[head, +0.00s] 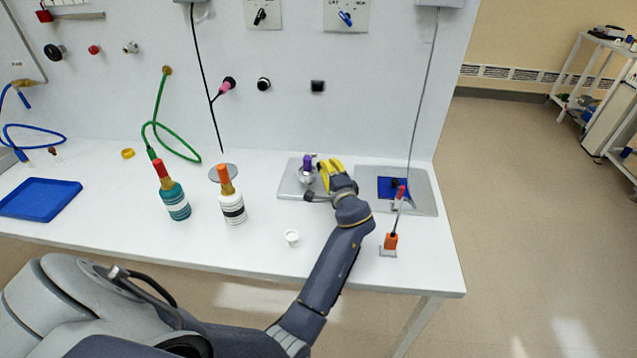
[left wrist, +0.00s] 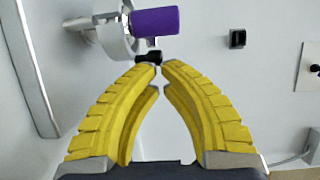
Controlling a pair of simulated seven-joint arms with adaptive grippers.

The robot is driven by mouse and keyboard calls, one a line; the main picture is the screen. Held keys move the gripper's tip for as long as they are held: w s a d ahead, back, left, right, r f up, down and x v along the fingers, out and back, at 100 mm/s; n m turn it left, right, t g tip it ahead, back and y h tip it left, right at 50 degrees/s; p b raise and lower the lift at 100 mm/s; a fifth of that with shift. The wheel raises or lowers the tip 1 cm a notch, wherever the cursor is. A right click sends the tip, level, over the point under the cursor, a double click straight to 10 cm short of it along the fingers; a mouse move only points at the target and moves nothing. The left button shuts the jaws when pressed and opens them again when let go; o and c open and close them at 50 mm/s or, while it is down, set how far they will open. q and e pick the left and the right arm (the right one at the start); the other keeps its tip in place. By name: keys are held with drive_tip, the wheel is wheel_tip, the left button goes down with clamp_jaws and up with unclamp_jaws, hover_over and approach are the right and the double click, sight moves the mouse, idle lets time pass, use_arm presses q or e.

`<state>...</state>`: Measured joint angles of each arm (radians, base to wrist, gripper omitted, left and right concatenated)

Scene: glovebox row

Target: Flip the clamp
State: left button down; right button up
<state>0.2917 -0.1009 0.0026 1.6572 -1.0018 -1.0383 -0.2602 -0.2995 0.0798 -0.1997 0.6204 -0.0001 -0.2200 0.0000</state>
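A metal fixture with a purple handle (head: 307,161) stands on the left grey plate; it looks like the clamp, though its type is hard to tell. In the left wrist view its purple grip (left wrist: 155,21) lies sideways above my fingertips, beside a pale ring-shaped part (left wrist: 112,36) and a small black part (left wrist: 148,58). My left gripper (head: 327,168) has yellow fingers and is right beside the fixture. In the left wrist view its fingertips (left wrist: 160,68) nearly meet, just below the black part; nothing is clearly held between them. My right gripper is not in view.
A right grey plate (head: 424,203) carries a blue square (head: 386,187) and a red-tipped lever (head: 401,193). An orange-topped piece (head: 390,241) stands in front.

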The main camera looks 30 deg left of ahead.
use_arm(q)
drive_tip(key=shift+w+a, duration=0.2)
idle(0.6)
wheel_tip(320, 180, up, 10)
idle(0.7)
drive_tip(key=shift+d, duration=0.1)
